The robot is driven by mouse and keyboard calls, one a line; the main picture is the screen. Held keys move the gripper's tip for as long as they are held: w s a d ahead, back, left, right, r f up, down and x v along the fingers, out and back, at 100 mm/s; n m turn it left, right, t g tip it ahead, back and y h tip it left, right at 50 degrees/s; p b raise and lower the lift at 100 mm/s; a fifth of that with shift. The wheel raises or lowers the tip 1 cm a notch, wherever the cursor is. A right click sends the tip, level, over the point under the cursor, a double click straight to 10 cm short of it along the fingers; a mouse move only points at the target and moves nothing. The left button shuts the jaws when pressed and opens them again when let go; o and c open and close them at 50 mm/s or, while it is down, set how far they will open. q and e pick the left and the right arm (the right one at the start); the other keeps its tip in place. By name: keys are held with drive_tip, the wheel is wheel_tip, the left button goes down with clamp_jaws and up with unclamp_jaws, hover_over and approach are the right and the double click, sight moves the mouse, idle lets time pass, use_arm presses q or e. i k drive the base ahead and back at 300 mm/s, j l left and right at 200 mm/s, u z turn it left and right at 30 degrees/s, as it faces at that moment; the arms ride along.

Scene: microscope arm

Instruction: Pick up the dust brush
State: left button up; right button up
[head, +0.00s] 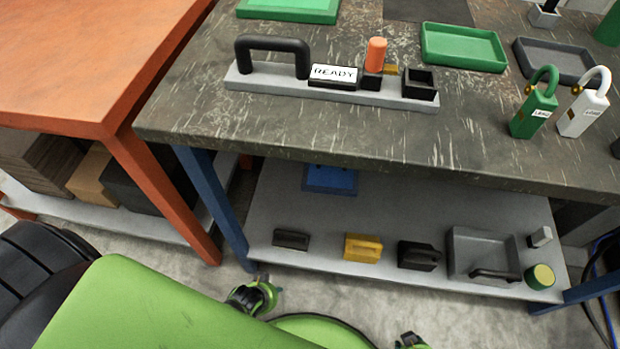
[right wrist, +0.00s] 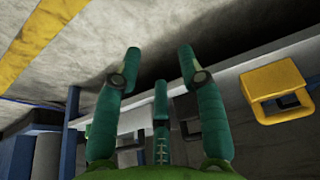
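On the grey lower shelf (head: 400,215) in the head view stand a low dark block-shaped item (head: 291,239), a yellow handled item (head: 362,248) and a larger black item (head: 418,256). I cannot tell for sure which is the dust brush; no bristles can be made out. In the right wrist view my right gripper (right wrist: 157,60) has its green fingers spread, with nothing between them. A dark item (right wrist: 187,106) is partly hidden behind its fingers, and the yellow item (right wrist: 277,88) lies to the right. My left gripper is not identifiable in either view.
The dark worktop (head: 250,130) overhangs the shelf. A blue table leg (head: 213,195) stands at the shelf's left.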

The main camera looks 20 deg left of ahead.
sight(289, 240)
drive_tip(key=u, duration=0.9)
